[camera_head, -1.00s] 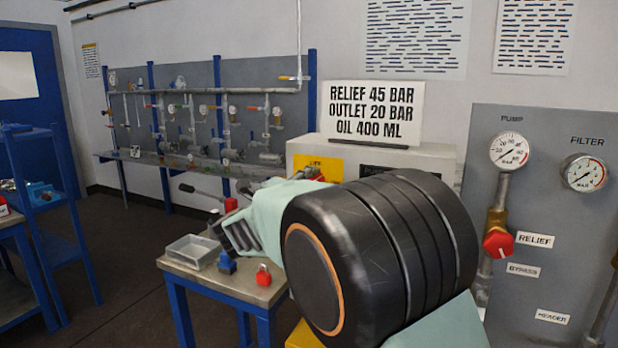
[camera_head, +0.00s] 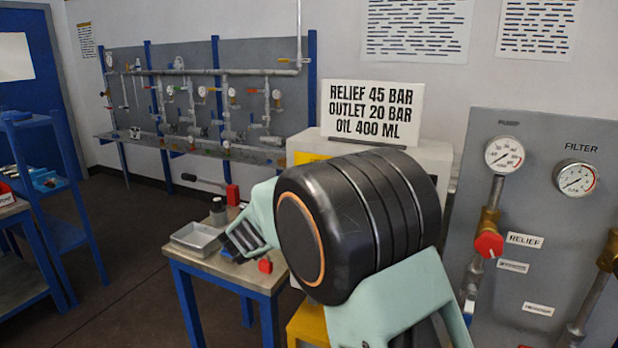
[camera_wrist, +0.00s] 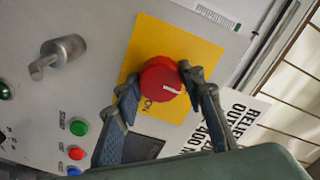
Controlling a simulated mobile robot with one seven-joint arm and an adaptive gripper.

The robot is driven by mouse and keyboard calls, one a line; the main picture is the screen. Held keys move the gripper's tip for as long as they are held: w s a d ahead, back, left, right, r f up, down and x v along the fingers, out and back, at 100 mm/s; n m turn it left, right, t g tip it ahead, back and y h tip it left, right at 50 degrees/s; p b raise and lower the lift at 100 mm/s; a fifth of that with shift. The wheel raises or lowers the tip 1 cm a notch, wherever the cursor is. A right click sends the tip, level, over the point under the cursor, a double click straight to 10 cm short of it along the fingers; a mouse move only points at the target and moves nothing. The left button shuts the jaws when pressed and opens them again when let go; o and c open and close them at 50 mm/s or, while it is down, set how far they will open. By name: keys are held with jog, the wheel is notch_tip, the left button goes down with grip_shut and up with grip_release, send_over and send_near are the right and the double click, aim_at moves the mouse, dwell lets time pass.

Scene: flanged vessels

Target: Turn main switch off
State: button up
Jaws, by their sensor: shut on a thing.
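The main switch is a round red knob (camera_wrist: 160,80) on a yellow plate (camera_wrist: 190,50), seen in the wrist view. A white line on its face points to the lower right of the picture, and the word ON shows at its lower left. My gripper (camera_wrist: 158,77) has one finger on each side of the knob and is shut on it. In the head view only the top of the yellow plate (camera_head: 306,158) shows on the pale cabinet (camera_head: 428,155). My arm hides the knob and fingers there.
Green (camera_wrist: 79,127), red (camera_wrist: 76,153) and blue buttons and a grey handle (camera_wrist: 60,54) sit on the panel beside the knob. The gauge panel (camera_head: 545,220) stands close on the right.

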jog(key=shift+n, duration=0.4)
jog(key=o, duration=1.1)
jog(key=shift+o, duration=0.2)
jog(key=v, duration=1.2)
